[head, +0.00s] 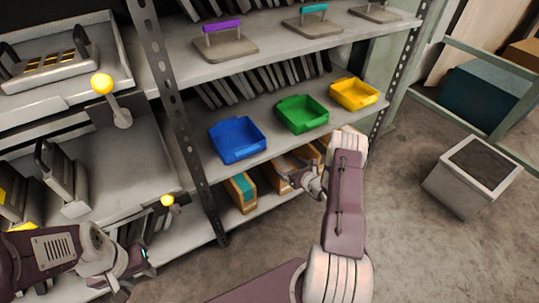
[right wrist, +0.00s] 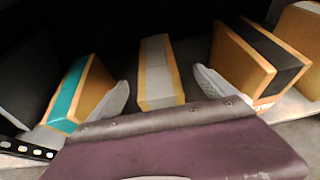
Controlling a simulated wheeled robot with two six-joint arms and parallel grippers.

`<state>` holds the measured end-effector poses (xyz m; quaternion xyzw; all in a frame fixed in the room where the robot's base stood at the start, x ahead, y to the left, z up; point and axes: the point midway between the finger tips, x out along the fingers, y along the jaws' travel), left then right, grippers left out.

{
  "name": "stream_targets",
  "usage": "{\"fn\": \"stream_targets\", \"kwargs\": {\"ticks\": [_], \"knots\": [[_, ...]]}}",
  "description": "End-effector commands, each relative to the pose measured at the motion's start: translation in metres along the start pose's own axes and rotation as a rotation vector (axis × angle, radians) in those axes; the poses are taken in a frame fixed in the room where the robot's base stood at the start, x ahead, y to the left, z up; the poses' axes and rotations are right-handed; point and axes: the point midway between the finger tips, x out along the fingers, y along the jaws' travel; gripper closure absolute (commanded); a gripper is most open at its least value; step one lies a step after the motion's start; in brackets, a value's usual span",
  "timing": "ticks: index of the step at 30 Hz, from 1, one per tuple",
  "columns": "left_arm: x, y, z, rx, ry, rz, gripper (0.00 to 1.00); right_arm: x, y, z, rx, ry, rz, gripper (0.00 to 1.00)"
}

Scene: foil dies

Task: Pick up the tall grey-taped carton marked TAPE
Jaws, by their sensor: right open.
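A carton with a grey tape strip (right wrist: 155,85) stands upright in the middle of the right wrist view; I cannot read any marking on it. My right gripper (right wrist: 158,92) is open, with one finger on either side of the carton's near face; I cannot tell whether they touch it. In the head view my right gripper (head: 300,178) reaches into the lowest shelf and partly hides the cartons there. My left gripper (head: 135,262) is at the lower left, by the grey racks; its jaw state is unclear.
A teal-taped carton (right wrist: 80,92) stands left of the grey-taped one, a black-taped carton (right wrist: 258,62) right of it. Above are blue (head: 237,140), green (head: 302,114) and yellow (head: 354,94) bins on a shelf. A perforated post (head: 185,130) stands left.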

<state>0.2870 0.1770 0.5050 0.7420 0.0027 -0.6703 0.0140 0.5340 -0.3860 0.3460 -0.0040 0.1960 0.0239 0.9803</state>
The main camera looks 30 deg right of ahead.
Motion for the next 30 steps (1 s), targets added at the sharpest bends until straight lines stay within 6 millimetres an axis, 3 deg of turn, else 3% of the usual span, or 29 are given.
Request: {"fn": "stream_targets", "kwargs": {"ticks": [5,12,16,21,25,30], "knots": [[0.003,0.0,0.0,0.0,0.0,0.0,0.64,0.003,-0.002,-0.002,0.004,-0.001,-0.008,0.06],[0.03,-0.001,0.003,0.0,0.0,0.0,0.64,0.038,-0.001,-0.005,0.0,-0.003,-0.004,0.06],[0.032,-0.001,0.003,0.0,0.0,0.0,0.64,0.043,0.0,-0.002,0.003,-0.001,-0.005,0.06],[0.064,-0.001,0.007,0.0,0.0,0.0,0.64,0.075,0.006,-0.004,-0.002,-0.004,-0.003,0.06],[0.07,-0.001,0.007,0.0,0.0,0.0,0.64,0.09,0.005,0.0,0.001,-0.003,-0.004,0.06],[0.068,-0.001,0.007,0.0,0.0,0.0,0.64,0.091,0.005,0.004,0.003,0.0,-0.005,0.06]]}}
